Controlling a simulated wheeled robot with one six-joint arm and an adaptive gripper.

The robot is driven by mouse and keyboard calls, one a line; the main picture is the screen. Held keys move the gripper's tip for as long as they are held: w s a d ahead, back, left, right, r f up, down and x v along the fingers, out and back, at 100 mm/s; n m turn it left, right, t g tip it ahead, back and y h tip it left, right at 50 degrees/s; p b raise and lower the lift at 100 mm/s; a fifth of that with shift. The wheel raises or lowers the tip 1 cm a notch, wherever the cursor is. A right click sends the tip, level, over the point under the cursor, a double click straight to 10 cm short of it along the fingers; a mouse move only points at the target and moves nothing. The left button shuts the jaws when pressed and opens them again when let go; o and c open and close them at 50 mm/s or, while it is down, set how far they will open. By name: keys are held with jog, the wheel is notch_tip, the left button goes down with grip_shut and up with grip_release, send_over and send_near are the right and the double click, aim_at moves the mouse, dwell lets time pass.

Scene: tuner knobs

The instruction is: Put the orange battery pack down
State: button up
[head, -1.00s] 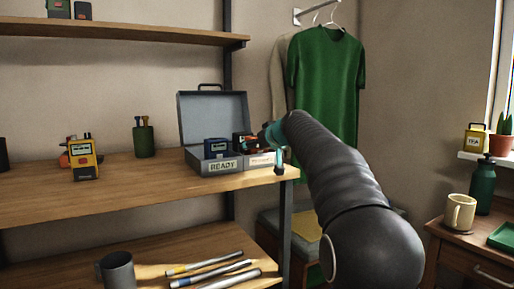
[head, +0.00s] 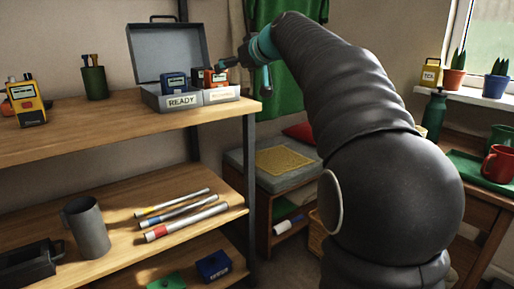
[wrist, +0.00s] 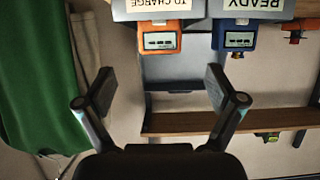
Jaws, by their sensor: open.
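The orange battery pack (head: 215,78) stands upright in the right compartment of the grey case (head: 165,52), behind a pale label. In the wrist view, which is upside down, the orange pack (wrist: 158,40) stands behind the label reading TO CHARGE. A blue pack (head: 174,83) stands to its left, in the compartment labelled READY. My gripper (head: 246,75) is open and empty, just right of the case and apart from the orange pack. In the wrist view its two fingers (wrist: 160,85) are spread with nothing between them.
The case stands at the right end of a wooden shelf (head: 80,130). A yellow device (head: 26,103) and a green cup (head: 94,80) stand to the left. Below are a grey mug (head: 87,227) and several rods. A green shirt (head: 285,90) hangs behind my gripper.

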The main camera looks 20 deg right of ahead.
jog(key=s+a+f+m+g+h, duration=0.1)
jog(key=s+a+f+g+h, duration=0.1)
jog(key=s+f, duration=1.5)
jog(key=s+a+f+m+g+h, duration=0.2)
jog(key=s+f+g, duration=0.3)
jog(key=s+f, duration=1.2)
jog(key=s, duration=0.6)
jog(key=shift+s+m, duration=0.15)
jog(key=shift+m, duration=0.15)
jog(key=shift+c, duration=0.2)
